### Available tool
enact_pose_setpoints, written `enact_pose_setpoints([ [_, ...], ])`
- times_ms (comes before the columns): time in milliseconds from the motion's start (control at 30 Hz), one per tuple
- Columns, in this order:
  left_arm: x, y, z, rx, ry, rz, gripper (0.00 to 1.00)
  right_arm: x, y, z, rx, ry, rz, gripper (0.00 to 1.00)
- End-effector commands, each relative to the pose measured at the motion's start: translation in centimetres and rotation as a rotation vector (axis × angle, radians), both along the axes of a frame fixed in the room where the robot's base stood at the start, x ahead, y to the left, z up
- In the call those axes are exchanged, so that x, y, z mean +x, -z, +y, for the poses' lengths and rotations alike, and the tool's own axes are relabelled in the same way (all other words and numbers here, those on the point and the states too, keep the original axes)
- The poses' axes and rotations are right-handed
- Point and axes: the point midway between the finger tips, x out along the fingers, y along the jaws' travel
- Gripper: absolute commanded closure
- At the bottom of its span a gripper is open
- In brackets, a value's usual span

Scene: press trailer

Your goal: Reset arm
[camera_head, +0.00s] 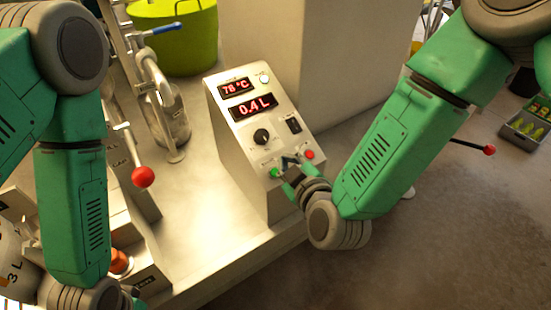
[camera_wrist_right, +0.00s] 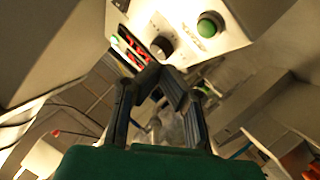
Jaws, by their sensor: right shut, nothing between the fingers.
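My right gripper (camera_head: 290,161) is at the lower front of a grey control box (camera_head: 238,151), between a green button (camera_head: 274,172) and a red button (camera_head: 309,154). Its fingers are shut and empty. In the right wrist view the fingertips (camera_wrist_right: 163,76) come together in front of the panel, with the black knob (camera_wrist_right: 162,46) behind them and the green button (camera_wrist_right: 210,25) to the upper right. I cannot tell whether they touch the panel. My left arm hangs down at the left of the head view, and its gripper is not visible.
The panel displays (camera_head: 252,107) read 78 °C and 0.4 L. A red-knobbed lever (camera_head: 143,177) stands close to my left arm. Another red knob (camera_head: 489,150) shows right of my right arm. A green tub (camera_head: 178,35) is at the back. Open floor lies at lower right.

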Motion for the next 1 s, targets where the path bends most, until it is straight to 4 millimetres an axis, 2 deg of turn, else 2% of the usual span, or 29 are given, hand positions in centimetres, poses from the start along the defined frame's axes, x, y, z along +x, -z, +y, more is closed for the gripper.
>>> enact_pose_setpoints([
  [167, 0.0, 0.0, 0.0, 0.000, 0.000, 0.000, 1.00, 0.0, 0.1, 0.0, 0.000, 0.000, 0.002, 1.00],
  [233, 0.0, 0.2, 0.0, 0.000, 0.000, 0.000, 1.00, -0.3, 0.7, -0.4, 0.003, 0.002, 0.021, 1.00],
  [267, 0.0, 0.3, 0.0, 0.000, 0.000, 0.000, 1.00, -0.5, 1.4, -0.7, 0.005, 0.004, 0.040, 1.00],
  [367, 0.0, 1.1, 0.0, 0.000, 0.000, 0.000, 1.00, -2.0, 4.9, -2.7, 0.022, 0.021, 0.151, 1.00],
  [467, 0.0, 2.2, 0.0, 0.000, 0.000, 0.000, 1.00, -4.9, 10.2, -6.1, 0.051, 0.067, 0.336, 1.00],
  [500, 0.0, 2.6, 0.0, 0.000, 0.000, 0.000, 1.00, -6.4, 12.4, -7.7, 0.064, 0.098, 0.421, 1.00],
  [567, 0.0, 3.3, 0.0, 0.000, 0.000, 0.000, 1.00, -9.0, 15.4, -10.3, 0.081, 0.156, 0.549, 1.00],
  [600, 0.0, 3.7, 0.0, 0.000, 0.000, 0.000, 1.00, -10.7, 17.2, -12.1, 0.092, 0.202, 0.632, 1.00],
  [700, 0.0, 4.8, 0.0, 0.000, 0.000, 0.000, 1.00, -15.6, 21.1, -16.5, 0.113, 0.338, 0.833, 1.00],
  [800, 0.0, 5.7, 0.0, 0.000, 0.000, 0.000, 1.00, -20.5, 23.6, -20.6, 0.127, 0.495, 1.006, 1.00],
  [900, 0.0, 6.4, 0.0, 0.000, 0.000, 0.000, 1.00, -24.6, 25.0, -23.8, 0.134, 0.642, 1.134, 1.00],
  [1000, 0.0, 6.8, 0.0, 0.000, 0.000, 0.000, 1.00, -27.4, 25.5, -25.9, 0.138, 0.751, 1.212, 1.00],
])
